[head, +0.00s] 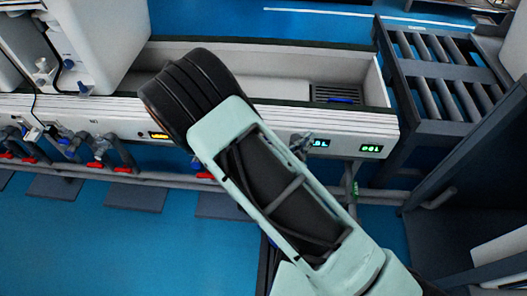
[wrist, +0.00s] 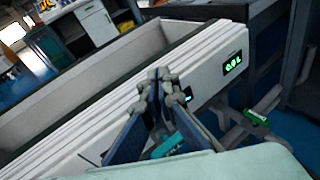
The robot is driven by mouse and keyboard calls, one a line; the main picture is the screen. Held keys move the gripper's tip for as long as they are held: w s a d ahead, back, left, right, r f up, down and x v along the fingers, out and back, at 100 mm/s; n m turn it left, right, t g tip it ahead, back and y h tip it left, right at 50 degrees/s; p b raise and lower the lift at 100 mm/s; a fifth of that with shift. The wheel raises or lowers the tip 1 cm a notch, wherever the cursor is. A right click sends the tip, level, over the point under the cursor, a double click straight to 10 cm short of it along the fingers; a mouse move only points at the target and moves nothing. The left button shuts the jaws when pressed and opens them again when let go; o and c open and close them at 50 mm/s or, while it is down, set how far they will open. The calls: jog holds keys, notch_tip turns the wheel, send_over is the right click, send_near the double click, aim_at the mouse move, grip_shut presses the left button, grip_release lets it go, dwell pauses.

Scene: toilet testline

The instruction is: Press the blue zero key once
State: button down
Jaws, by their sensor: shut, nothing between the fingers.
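My gripper (head: 303,140) is shut and empty in front of the white trough's front panel (head: 265,118). In the wrist view its fingertips (wrist: 159,75) meet, with the panel close behind them. A small cyan-lit display (head: 320,143) sits on the panel just right of the gripper in the head view. In the wrist view only a bit of blue light (wrist: 188,98) shows beside the fingers. I cannot make out a blue zero key; the fingers hide part of the panel. I cannot tell whether the fingertips touch the panel.
A green display (head: 371,148) is at the panel's right end, and an orange one (head: 158,135) is farther left. A dark roller conveyor (head: 440,75) stands right of the trough. Pipes with red valve handles (head: 123,169) run below the panel. The blue floor (head: 120,250) is open at lower left.

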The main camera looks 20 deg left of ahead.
jog(key=s+a+f+n+y+b, duration=0.1)
jog(key=s+a+f+n+y, duration=0.2)
jog(key=f, duration=0.4)
jog(key=s+a+f+n+g+y+b, duration=0.1)
jog(key=s+a+f+n+y, duration=0.2)
jog(key=a+f, duration=0.4)
jog(key=shift+s+a+n+y+b, duration=0.3)
jog(key=shift+s+a+n+y, duration=0.15)
jog(key=shift+s+y, duration=0.5)
jog(key=shift+f, duration=0.1)
jog(key=r+b+x, duration=0.1)
jog(key=b+x, duration=0.3)
jog(key=x, duration=0.9)
jog(key=shift+w, duration=0.55)
jog(key=shift+d+f+h, duration=0.1)
jog(key=shift+h, duration=0.15)
